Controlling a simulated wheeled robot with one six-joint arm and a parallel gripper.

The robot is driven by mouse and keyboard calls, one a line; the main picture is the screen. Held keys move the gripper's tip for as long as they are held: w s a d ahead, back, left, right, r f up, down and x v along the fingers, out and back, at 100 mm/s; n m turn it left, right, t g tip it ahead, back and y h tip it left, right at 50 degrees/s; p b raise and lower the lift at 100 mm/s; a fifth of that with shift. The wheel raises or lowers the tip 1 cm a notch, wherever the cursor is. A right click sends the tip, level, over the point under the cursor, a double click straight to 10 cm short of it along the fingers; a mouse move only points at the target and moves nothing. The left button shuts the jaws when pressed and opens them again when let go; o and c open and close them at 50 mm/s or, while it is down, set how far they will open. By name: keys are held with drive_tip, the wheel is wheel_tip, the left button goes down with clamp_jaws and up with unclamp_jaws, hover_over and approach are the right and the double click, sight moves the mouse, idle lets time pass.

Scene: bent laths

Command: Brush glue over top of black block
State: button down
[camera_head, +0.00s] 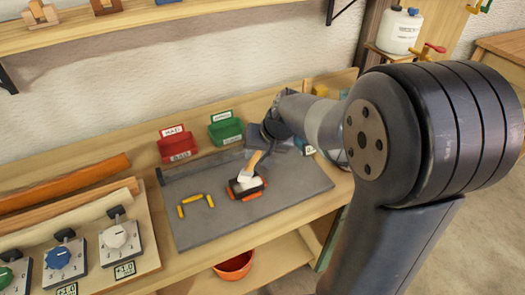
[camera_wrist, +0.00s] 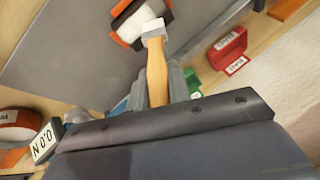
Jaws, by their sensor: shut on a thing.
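The black block (camera_head: 249,192) lies on the grey mat (camera_head: 290,195), with orange pieces at its ends and front edge. It also shows at the top of the wrist view (camera_wrist: 122,39), with a white area over its upper face; I cannot tell whether this is bristles or glue. My gripper (camera_head: 264,149) is shut on a brush (camera_head: 255,160) by its wooden handle, which also shows in the wrist view (camera_wrist: 157,75). The brush points down, its pale head over the block's top and apparently touching it. The fingertips are partly hidden.
A bent yellow-orange piece (camera_head: 196,201) lies on the mat left of the block. Red (camera_head: 177,146) and green (camera_head: 226,130) labelled bins stand behind. An orange bowl (camera_head: 234,266) sits below.

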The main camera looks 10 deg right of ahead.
drive_tip(key=shift+a, duration=1.55)
drive_tip(key=shift+w+d+b, duration=0.7)
drive_tip(key=shift+w+d, duration=0.45)
drive_tip(key=shift+d, duration=2.6)
hover_over(246, 168)
drive_tip(key=shift+w, duration=0.15)
drive_tip(key=w+d+b, duration=0.1)
drive_tip(key=w+d, duration=0.1)
drive_tip(key=d, duration=0.5)
drive_tip(key=shift+d, duration=0.2)
drive_tip(key=shift+w+r, duration=0.1)
drive_tip(key=shift+r+p, duration=2.15)
drive_tip(key=shift+r, duration=0.85)
